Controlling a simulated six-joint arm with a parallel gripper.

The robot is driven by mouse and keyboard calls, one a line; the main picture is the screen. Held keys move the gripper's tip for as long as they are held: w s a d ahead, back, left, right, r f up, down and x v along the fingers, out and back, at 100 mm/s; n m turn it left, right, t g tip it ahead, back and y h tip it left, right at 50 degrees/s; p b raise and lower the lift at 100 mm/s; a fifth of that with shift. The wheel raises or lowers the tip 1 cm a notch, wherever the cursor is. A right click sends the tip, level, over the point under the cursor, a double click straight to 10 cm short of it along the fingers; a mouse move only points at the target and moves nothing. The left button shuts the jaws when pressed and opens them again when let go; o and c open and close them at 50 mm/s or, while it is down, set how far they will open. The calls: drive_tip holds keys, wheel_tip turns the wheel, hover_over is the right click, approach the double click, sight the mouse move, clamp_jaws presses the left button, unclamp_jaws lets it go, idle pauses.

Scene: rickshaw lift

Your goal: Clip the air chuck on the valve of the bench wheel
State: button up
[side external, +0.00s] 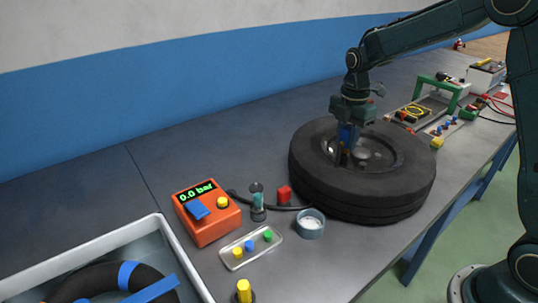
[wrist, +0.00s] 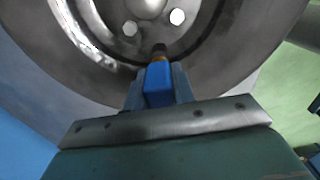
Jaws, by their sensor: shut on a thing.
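The bench wheel lies flat on the bench, its black tyre (side external: 330,180) facing the side camera; its metal rim (wrist: 190,40) with round holes shows in the wrist view. My gripper (side external: 345,150) is over the hub area of the wheel, pointing down. In the wrist view my gripper (wrist: 158,90) is shut on a blue piece (wrist: 158,78) with an orange band and a dark tip, which looks like the air chuck. The tip is at the rim's inner edge. I cannot tell whether it touches a valve; no separate valve stem can be made out.
An orange gauge box (side external: 207,215) reads 0.0 bar; a black hose (side external: 285,208) runs towards the tyre. A grey bin (side external: 100,242) stands front left. Tools crowd the far right.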

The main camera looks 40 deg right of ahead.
drive_tip(key=o, duration=1.3)
drive_tip(key=shift+r, duration=0.15)
drive_tip(key=shift+r, duration=3.35)
